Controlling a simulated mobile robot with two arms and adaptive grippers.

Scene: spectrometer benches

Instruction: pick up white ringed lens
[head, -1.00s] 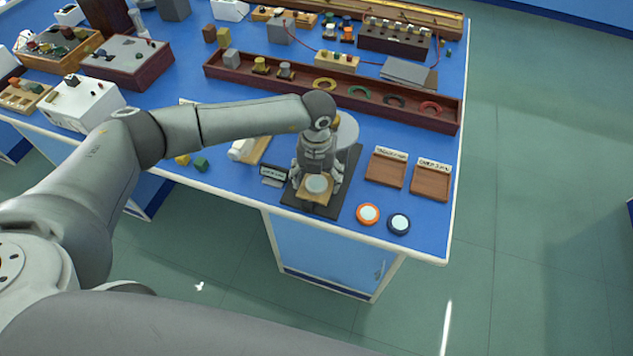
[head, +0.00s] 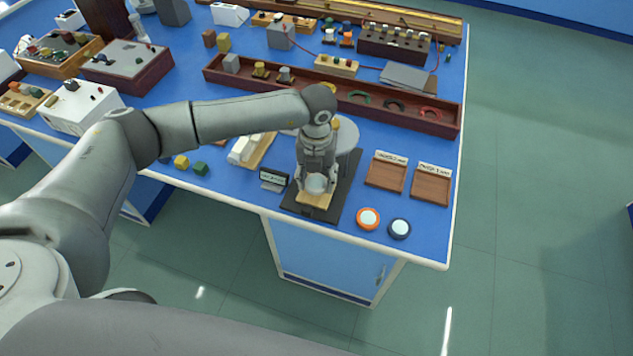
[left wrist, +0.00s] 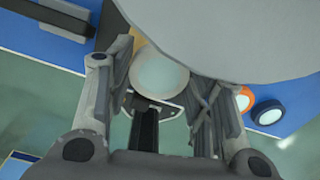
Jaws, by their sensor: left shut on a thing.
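The white ringed lens (head: 316,184) is a pale disc with a white rim, over a small wooden stand on a dark base plate (head: 331,202). In the left wrist view the lens (left wrist: 160,76) lies between my fingers. My left gripper (head: 317,188) points down at the stand and is shut on the lens, one finger on each side. It also shows in the left wrist view (left wrist: 160,95). Whether the lens is clear of the stand cannot be told. My right gripper is not in view.
An orange ringed lens (head: 368,218) and a dark blue ringed lens (head: 399,228) lie right of the base plate near the front edge. Two wooden trays (head: 387,172) (head: 430,188) stand behind them. A small sign (head: 273,179) is at the left. A round grey disc (head: 347,137) stands close behind the gripper.

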